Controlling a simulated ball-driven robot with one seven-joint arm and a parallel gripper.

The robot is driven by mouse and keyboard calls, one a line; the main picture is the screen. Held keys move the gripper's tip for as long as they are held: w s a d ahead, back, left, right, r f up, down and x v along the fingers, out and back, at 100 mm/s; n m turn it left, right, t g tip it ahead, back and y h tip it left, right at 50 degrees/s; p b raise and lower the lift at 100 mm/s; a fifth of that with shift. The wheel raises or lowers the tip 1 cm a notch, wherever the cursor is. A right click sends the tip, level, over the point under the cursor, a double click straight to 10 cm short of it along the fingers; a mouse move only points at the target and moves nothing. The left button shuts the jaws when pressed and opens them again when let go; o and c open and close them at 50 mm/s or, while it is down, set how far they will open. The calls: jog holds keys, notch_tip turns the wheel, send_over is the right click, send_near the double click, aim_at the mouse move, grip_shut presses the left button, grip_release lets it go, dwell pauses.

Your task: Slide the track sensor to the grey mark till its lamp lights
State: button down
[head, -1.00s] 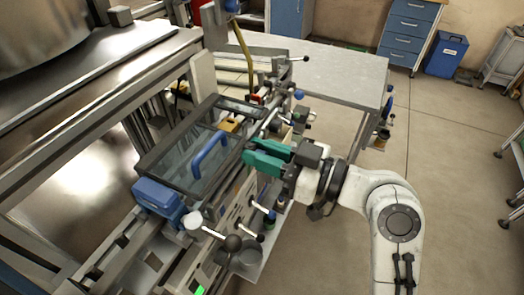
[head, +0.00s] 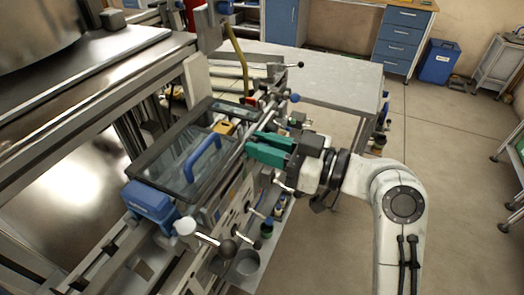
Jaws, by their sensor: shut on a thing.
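My gripper (head: 250,148) has green fingers and reaches in from the right to the rail (head: 262,118) along the machine's near side. Its fingers are closed at the rail, beside the glass-topped cover. The track sensor is small and mostly hidden in and behind the fingers; I cannot make out its body. I cannot make out the grey mark or the sensor's lamp.
A glass cover (head: 178,160) with a blue handle (head: 203,158) lies just left of my gripper. A blue block (head: 150,201) and ball-ended levers (head: 227,247) stand nearer. A grey table (head: 335,78) is behind. Open floor lies right.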

jog(key=c, duration=1.1)
grip_release()
jog(key=shift+w+d, duration=0.15)
jog(key=shift+w, duration=0.05)
jog(key=shift+r, duration=0.1)
